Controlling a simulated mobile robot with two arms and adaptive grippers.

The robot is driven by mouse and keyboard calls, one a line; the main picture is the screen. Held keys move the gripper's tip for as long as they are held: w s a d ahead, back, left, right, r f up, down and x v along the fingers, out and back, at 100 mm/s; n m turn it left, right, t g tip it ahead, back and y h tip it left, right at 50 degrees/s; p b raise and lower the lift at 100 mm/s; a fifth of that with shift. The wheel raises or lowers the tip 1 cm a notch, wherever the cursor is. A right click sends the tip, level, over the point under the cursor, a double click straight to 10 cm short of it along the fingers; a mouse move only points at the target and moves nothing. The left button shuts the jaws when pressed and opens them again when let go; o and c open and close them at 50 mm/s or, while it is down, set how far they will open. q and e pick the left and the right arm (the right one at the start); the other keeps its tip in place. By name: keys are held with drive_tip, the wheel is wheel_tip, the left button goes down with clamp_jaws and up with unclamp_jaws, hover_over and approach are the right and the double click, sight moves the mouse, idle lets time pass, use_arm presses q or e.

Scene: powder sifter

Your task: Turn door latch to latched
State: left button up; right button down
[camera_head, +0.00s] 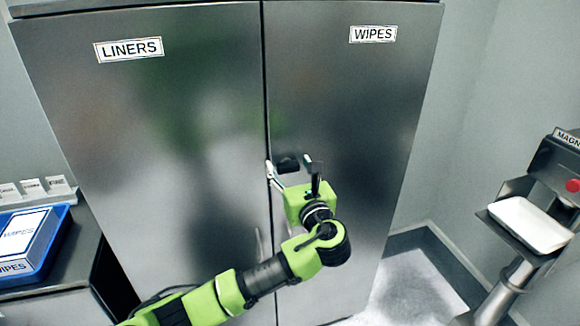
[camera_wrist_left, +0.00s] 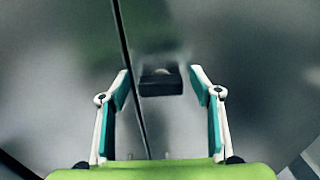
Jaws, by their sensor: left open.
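The door latch (camera_head: 288,164) is a small dark block on the right cabinet door, just right of the seam between the doors. In the left wrist view the latch (camera_wrist_left: 161,82) shows as a black block with a small light mark at its top, ahead of and between the fingers. My left gripper (camera_head: 290,172) is open in front of it, with one finger on each side. In the left wrist view the gripper (camera_wrist_left: 160,85) holds nothing. I cannot tell whether the fingers touch the latch. Both cabinet doors look shut.
The left door (camera_head: 150,120) carries a LINERS label and the right door (camera_head: 350,110) a WIPES label. A stand with a white tray (camera_head: 530,225) is at the right. Floor shows between cabinet and stand.

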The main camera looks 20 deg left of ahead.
use_arm(q)
drive_tip(key=c, duration=1.1)
